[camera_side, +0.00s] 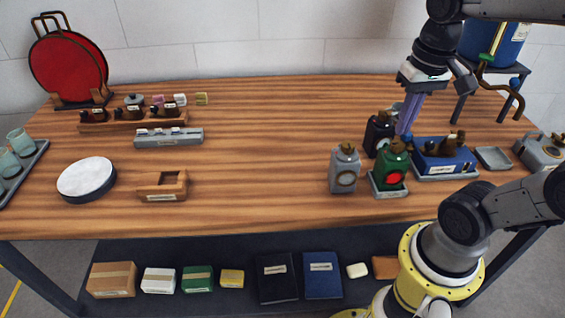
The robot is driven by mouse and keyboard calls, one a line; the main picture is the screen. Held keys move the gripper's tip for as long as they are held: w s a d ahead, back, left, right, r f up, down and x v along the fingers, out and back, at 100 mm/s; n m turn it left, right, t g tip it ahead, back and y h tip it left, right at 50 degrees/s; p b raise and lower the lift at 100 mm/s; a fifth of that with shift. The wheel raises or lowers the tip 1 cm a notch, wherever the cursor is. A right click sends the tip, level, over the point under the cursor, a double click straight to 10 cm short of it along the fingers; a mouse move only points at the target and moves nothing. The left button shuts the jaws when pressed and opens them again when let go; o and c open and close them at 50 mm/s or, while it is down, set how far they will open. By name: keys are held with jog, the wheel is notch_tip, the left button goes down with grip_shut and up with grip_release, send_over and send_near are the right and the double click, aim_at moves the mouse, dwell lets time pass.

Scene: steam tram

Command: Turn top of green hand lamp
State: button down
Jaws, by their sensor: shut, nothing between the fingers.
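The green hand lamp (391,172) stands upright on a small grey base at the right part of the table. It has a red round lens on its front and a brown top (395,145). My gripper (404,132) points down just above and beside the lamp's top, with its purple fingers together and nothing held. I cannot tell whether the fingertips touch the top. A grey hand lamp (344,169) stands to its left, and a black hand lamp (379,133) stands behind it.
A blue box (445,160) with brown parts on top sits close to the right of the green lamp. A small grey tray (493,158) and a grey can (541,150) lie farther right. A blue tank (494,42) on a stand is behind. The table's middle is clear.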

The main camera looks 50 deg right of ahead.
jog(key=s+a+n+t, duration=0.2)
jog(key=a+n+t, duration=0.2)
jog(key=a+n, duration=0.2)
jog(key=shift+a+r, duration=0.15)
jog(key=shift+r, duration=0.05)
jog(key=c, duration=1.6)
grip_release()
jog(key=shift+w+f+n, duration=0.1)
jog(key=shift+f+n, duration=0.1)
jog(key=shift+n, duration=0.1)
jog(key=c, duration=1.3)
grip_release()
jog(key=shift+w+f+t, duration=0.1)
jog(key=shift+w+t, duration=0.1)
jog(key=shift+t, duration=0.1)
jog(key=o, duration=0.5)
jog(key=shift+c, duration=0.2)
jog(key=shift+o, duration=1.2)
jog(key=shift+s, duration=0.1)
jog(key=shift+o, duration=0.5)
jog(key=shift+s+m, duration=0.2)
jog(key=shift+m, duration=0.5)
notch_tip(320, 180, up, 6)
jog(key=m+g, duration=0.6)
jog(key=m, duration=0.9)
send_over(398, 143)
notch_tip(398, 143, down, 14)
jog(key=shift+r, duration=0.15)
